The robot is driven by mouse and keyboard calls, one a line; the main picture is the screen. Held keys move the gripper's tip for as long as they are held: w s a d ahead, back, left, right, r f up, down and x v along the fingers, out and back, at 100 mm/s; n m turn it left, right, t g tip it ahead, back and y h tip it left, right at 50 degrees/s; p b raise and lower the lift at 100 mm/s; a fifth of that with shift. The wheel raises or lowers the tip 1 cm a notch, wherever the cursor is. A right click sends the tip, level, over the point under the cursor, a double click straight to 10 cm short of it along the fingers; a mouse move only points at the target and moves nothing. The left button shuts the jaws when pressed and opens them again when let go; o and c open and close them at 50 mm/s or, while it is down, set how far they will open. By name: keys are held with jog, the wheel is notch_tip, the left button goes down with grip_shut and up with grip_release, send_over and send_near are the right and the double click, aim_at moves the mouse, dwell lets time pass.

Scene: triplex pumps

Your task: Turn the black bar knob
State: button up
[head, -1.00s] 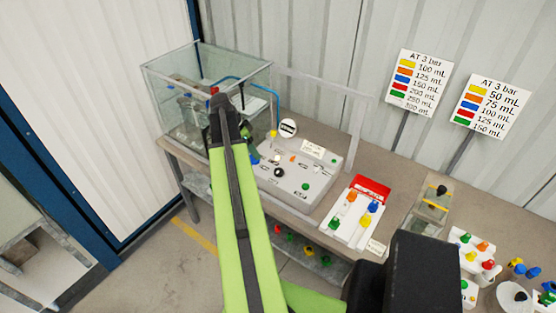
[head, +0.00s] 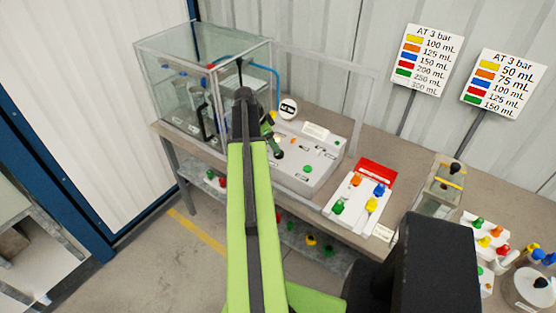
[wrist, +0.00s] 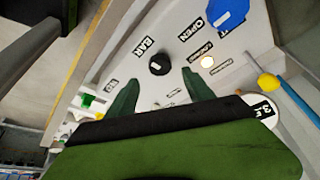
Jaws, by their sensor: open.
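The black bar knob (wrist: 159,64) is a small round dark knob beside a "BAR" label on the white control panel (wrist: 150,92) in the wrist view. In the head view the knob (head: 278,154) shows just right of my arm on the panel (head: 312,178). My gripper (wrist: 161,77) is open, its two dark green fingers pointing towards the panel on either side of the knob's near side. The knob appears roughly centred between the fingertips, and nothing is held. I cannot tell how far above the panel the fingertips are.
A glass tank (head: 180,85) stands left of the panel. A blue knob (wrist: 227,15) and a yellow-tipped lever (wrist: 268,82) are near in the wrist view. Right of the panel, a white board (head: 352,208) holds coloured valves. Two signs (head: 426,60) stand behind.

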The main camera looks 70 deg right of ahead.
jog(key=b+x, duration=0.4)
jog(key=x, duration=0.2)
jog(key=shift+r, duration=0.1)
jog(key=c, duration=1.2)
jog(key=shift+s+d, duration=0.1)
jog(key=shift+d, duration=0.25)
grip_shut()
jog(key=shift+a, duration=0.35)
